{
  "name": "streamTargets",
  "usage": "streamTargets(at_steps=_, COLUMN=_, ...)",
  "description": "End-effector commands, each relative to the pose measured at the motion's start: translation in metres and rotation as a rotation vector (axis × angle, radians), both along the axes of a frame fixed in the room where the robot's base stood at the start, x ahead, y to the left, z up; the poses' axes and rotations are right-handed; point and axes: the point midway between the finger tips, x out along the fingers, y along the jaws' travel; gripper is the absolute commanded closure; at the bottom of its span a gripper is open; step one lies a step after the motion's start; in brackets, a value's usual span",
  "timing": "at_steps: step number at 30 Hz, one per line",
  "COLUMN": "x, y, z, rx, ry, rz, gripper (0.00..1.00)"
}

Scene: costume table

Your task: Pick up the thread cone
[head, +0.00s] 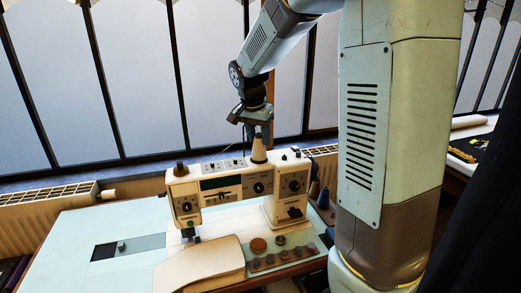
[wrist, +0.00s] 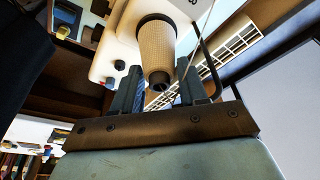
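My gripper (head: 258,130) is above the cone, pointing down. In the wrist view its two dark fingers (wrist: 159,80) are apart, one on each side of the cone's tip. I see gaps between the fingers and the cone. My gripper is open and holds nothing.
A thin thread guide rod (wrist: 207,18) rises close by the cone. The pale table (head: 75,235) is mostly clear at left. A radiator (head: 40,215) and window panels (head: 130,80) lie behind.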

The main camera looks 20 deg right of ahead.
Motion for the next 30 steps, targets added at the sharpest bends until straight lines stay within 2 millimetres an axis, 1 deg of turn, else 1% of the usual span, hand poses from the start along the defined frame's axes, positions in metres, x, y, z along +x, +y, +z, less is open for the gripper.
streamTargets(at_steps=1, x=0.000, y=0.000, z=0.000, rx=0.000, ry=0.000, rz=0.000, gripper=0.63)
streamTargets(at_steps=9, x=0.000, y=0.000, z=0.000, rx=0.000, ry=0.000, rz=0.000, gripper=0.88)
streamTargets(at_steps=11, x=0.000, y=0.000, z=0.000, rx=0.000, ry=0.000, rz=-0.001, gripper=0.93)
streamTargets(at_steps=17, x=0.000, y=0.000, z=0.001, rx=0.000, ry=0.000, rz=-0.001, gripper=0.93)
streamTargets(at_steps=20, x=0.001, y=-0.001, z=0.006, rx=0.000, ry=-0.003, rz=0.000, gripper=0.93)
streamTargets(at_steps=23, x=0.001, y=-0.001, z=0.018, rx=0.001, ry=-0.004, rz=-0.001, gripper=0.93)
streamTargets(at_steps=30, x=0.001, y=-0.001, z=0.062, rx=0.001, ry=-0.004, rz=-0.001, gripper=0.93)
